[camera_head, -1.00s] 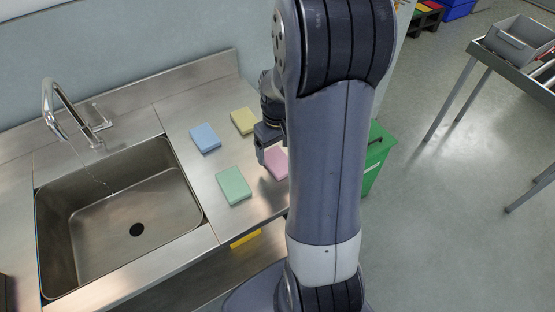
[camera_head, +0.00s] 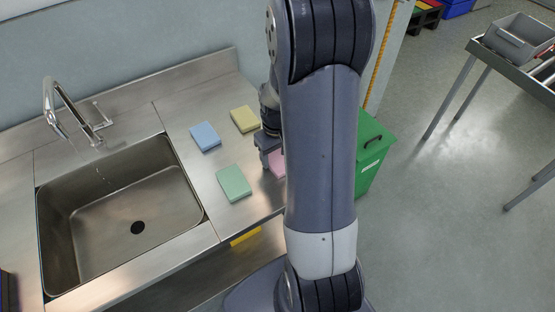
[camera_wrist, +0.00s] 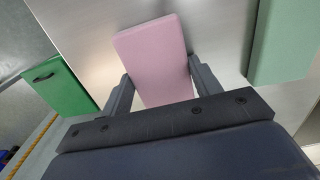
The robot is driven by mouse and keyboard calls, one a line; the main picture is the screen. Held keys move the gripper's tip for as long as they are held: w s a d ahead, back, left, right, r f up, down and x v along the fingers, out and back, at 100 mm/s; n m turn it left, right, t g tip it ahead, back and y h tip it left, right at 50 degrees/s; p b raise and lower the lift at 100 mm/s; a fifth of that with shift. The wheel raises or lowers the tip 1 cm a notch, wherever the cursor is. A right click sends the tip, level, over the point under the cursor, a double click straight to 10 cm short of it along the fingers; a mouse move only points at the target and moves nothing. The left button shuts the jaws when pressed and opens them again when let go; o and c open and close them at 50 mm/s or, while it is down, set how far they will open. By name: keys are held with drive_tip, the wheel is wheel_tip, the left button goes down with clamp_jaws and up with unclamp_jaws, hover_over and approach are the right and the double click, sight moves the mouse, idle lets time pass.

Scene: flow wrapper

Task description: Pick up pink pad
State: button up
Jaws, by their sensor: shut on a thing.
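The pink pad (camera_wrist: 155,62) lies between the two fingers of my gripper (camera_wrist: 156,85) in the wrist view, with a finger against each long side. My gripper is shut on it. In the head view the pink pad (camera_head: 277,164) shows only in part at the right end of the steel counter, because my arm hides the rest. My gripper (camera_head: 268,160) is partly hidden there too. I cannot tell whether the pad is clear of the counter.
A green pad (camera_head: 234,183), a blue pad (camera_head: 205,137) and a yellow pad (camera_head: 244,119) lie nearby on the counter (camera_head: 190,110). A sink (camera_head: 130,210) with a tap is to the left. A green bin (camera_head: 371,150) stands to the right of the counter.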

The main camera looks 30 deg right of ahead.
sight(277, 158)
drive_tip(key=shift+c, duration=1.2)
wheel_tip(277, 158, up, 10)
drive_tip(key=shift+b, duration=0.3)
